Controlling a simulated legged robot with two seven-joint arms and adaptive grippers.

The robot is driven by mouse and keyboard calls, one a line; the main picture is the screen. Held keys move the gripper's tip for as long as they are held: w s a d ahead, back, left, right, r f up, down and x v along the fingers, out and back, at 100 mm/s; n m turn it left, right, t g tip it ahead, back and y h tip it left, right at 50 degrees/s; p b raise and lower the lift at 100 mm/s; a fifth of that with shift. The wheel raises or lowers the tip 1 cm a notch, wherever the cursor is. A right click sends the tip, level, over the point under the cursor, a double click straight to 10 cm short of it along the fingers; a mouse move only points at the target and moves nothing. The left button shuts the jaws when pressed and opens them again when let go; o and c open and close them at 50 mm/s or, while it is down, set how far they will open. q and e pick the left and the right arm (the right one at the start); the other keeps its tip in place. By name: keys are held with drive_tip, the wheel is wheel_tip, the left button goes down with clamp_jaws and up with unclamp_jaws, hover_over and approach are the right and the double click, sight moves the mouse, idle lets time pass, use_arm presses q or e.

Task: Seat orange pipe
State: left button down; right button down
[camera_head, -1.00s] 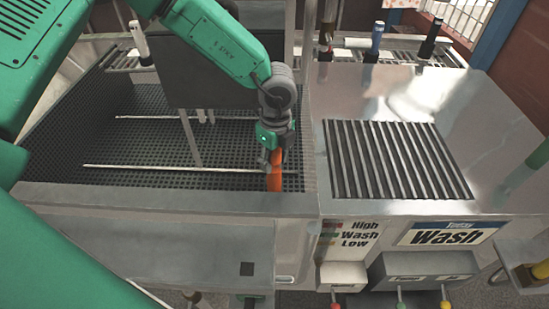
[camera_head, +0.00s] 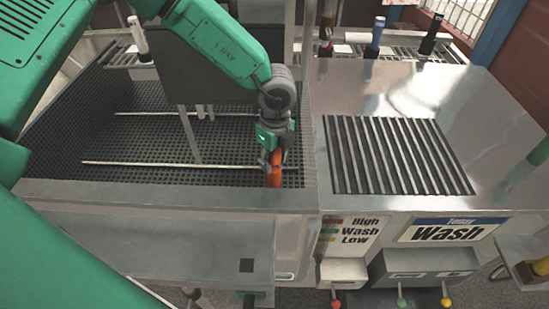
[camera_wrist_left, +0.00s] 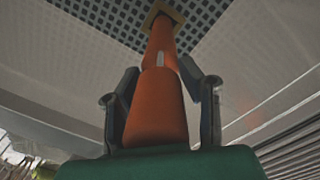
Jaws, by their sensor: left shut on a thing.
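The orange pipe (camera_head: 274,178) stands roughly upright at the right front corner of the dark mesh basin (camera_head: 130,150). My left gripper (camera_head: 273,158) is around the upper part of the pipe and shut on it. In the left wrist view the pipe (camera_wrist_left: 160,100) runs between the two fingers (camera_wrist_left: 164,88). Its far end meets a square tan fitting (camera_wrist_left: 165,12) on the mesh. How deep the pipe sits in the fitting cannot be told. The basin's front wall hides the pipe's lower end in the head view.
The basin's metal front rim (camera_head: 170,195) is close in front of the pipe. A steel counter with a ribbed black grate (camera_head: 395,155) lies to the right. A dark panel (camera_head: 200,70) stands behind my left arm. Thin rods (camera_head: 190,164) cross the mesh.

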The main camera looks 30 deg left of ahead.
use_arm(q)
drive_tip(key=shift+f+b, duration=0.4)
drive_tip(key=shift+f, duration=0.55)
drive_tip(key=c, duration=1)
unclamp_jaws()
drive_tip(key=r, duration=1.2)
drive_tip(key=shift+w, duration=0.25)
